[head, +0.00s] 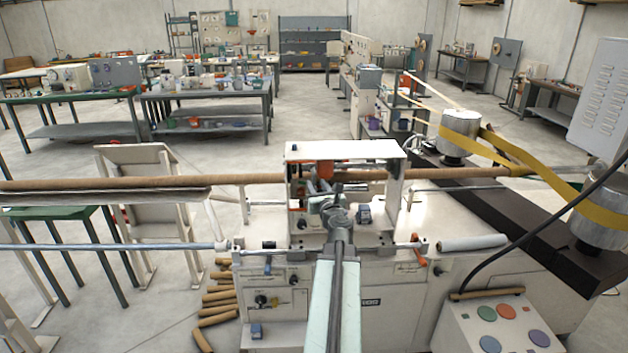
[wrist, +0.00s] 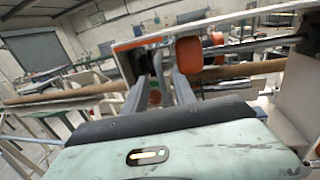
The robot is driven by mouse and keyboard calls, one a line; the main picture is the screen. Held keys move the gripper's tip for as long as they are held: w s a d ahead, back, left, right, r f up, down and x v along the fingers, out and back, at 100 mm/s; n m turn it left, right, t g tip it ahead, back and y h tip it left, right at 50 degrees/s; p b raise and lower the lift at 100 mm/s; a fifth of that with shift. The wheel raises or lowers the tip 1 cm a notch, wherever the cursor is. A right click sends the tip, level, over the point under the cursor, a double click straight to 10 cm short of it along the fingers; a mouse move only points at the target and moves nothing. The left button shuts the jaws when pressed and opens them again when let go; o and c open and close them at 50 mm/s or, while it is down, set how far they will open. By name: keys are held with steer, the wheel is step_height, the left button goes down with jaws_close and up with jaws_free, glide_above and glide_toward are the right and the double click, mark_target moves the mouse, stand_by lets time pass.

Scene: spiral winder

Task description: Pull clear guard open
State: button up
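The guard housing (head: 343,151) is a white frame with a flat top over the winding section, in the middle of the head view. In the wrist view its white top edge with an orange label (wrist: 138,44) crosses above my fingers. I cannot make out a clear pane for certain. My gripper (head: 318,183) is at the housing's front opening, near the left post. In the wrist view my gripper (wrist: 160,66) has two grey fingers apart, with a gap between them. Nothing shows held. I cannot tell whether the fingertips touch the guard.
A long brown tube (head: 120,183) runs through the housing. An orange roller (wrist: 189,58) is close to my fingers' right. A yellow belt (head: 530,165) runs round metal drums at right. A button panel (head: 505,325) stands front right. Loose brown tubes (head: 216,306) lie on the floor.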

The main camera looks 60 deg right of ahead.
mark_target(314, 181)
steer(key=x, duration=0.4)
steer(key=shift+w+d, duration=0.2)
jaws_close()
stand_by(1.1)
